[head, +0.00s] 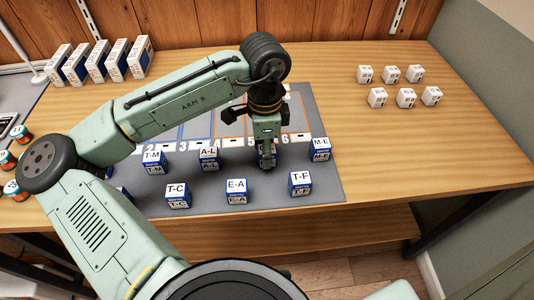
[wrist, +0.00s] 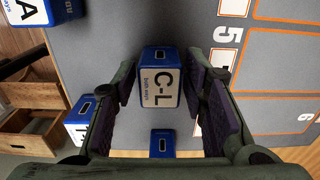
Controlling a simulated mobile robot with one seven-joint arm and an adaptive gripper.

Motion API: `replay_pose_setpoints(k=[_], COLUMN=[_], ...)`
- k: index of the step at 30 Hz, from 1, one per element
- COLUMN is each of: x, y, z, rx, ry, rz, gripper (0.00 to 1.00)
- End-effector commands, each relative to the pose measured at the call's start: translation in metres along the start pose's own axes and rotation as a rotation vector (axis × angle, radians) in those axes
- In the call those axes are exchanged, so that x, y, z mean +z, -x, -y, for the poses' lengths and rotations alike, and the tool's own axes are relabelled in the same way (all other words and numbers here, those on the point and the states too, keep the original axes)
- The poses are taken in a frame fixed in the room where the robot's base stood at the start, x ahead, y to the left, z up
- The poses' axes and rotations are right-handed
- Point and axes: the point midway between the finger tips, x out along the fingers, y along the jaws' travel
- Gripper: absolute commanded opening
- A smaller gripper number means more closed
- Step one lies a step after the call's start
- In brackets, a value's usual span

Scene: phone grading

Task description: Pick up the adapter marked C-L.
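The adapter marked C-L (wrist: 167,82) is a blue box with a white label, in the middle of the wrist view. My gripper (wrist: 159,90) is open, with one finger on each side of it. Narrow gaps show between the box and the purple pads. In the head view my gripper (head: 267,158) points down over the grey mat (head: 225,198) and hides most of this adapter, leaving a little blue beside the fingers.
Similar blue-and-white boxes stand close by: A-L (head: 209,158), E-A (head: 237,191), T-F (head: 300,184) and M-E (head: 320,149). Numbered outlined areas (head: 300,110) lie behind. Small white boxes (head: 405,98) stand at the right. The table's right front is clear.

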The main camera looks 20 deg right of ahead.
Motion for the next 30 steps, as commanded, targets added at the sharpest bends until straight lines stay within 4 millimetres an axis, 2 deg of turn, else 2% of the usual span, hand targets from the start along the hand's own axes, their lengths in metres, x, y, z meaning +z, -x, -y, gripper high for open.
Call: replay_pose_setpoints(k=[2,14,21,26,30], x=[0.0,0.0,0.0,-0.001,-0.001], y=[0.0,0.0,0.002,0.02,0.049], z=[0.0,0.0,0.0,0.001,0.001], rx=[0.0,0.0,-0.001,-0.003,-0.004], ry=[0.0,0.0,0.0,0.0,0.0], rz=[0.0,0.0,0.0,-0.001,-0.001], gripper=[0.32,0.06,0.06,0.06,0.06])
